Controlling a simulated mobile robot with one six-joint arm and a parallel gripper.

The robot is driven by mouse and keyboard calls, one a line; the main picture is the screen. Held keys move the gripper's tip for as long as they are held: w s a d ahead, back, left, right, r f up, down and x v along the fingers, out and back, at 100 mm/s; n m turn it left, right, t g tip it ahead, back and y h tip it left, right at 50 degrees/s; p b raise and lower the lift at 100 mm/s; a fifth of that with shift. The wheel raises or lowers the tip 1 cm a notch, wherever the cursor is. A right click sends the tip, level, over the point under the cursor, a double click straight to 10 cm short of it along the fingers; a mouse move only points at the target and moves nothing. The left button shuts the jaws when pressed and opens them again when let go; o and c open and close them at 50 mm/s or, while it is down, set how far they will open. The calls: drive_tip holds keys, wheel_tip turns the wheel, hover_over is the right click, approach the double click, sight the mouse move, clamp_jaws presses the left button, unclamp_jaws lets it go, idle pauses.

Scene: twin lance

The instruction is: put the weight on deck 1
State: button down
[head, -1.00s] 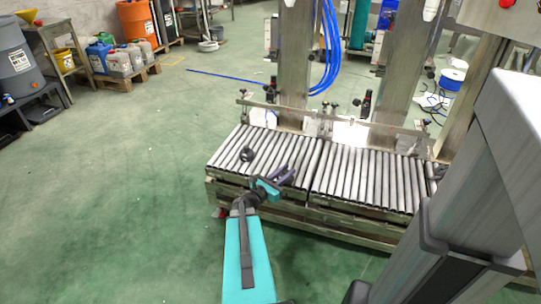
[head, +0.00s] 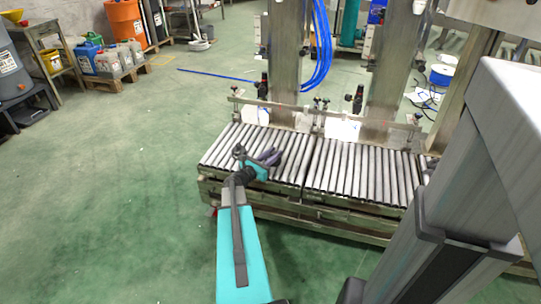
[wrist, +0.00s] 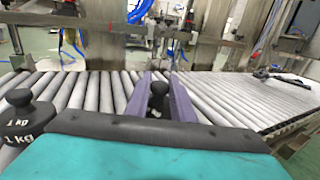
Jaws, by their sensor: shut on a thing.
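Another dark weight (wrist: 22,118), marked 1 kg, stands upright on the rollers to the left of my gripper. It also shows in the head view (head: 239,152), apart from the fingers. No deck number is readable, so I cannot tell which section is deck 1.
A right roller section (head: 360,172) adjoins the left one. Metal columns (head: 285,65) and a rail stand behind the rollers. A dark object (wrist: 283,77) lies farther right on the rollers.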

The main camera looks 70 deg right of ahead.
drive_tip(key=shift+w+d+f, duration=0.1)
drive_tip(key=shift+w+d, duration=0.45)
drive_tip(key=shift+d, duration=0.3)
drive_tip(key=shift+w+d, duration=0.55)
drive_tip(key=shift+d, duration=0.25)
drive_tip(key=shift+w+d+f+b, duration=0.1)
drive_tip(key=shift+w+d+b, duration=0.15)
drive_tip(key=shift+d+b, duration=0.15)
drive_tip(key=shift+w+d+f, duration=0.1)
drive_tip(key=shift+d+f, duration=0.15)
drive_tip(key=shift+f, duration=0.1)
drive_tip(key=shift+a+f+b, duration=0.1)
drive_tip(key=shift+f+b, duration=0.55)
drive_tip(key=shift+f, duration=0.75)
drive_tip(key=shift+f, duration=0.15)
drive_tip(key=c, duration=1.5)
unclamp_jaws()
drive_tip(key=shift+c, duration=0.2)
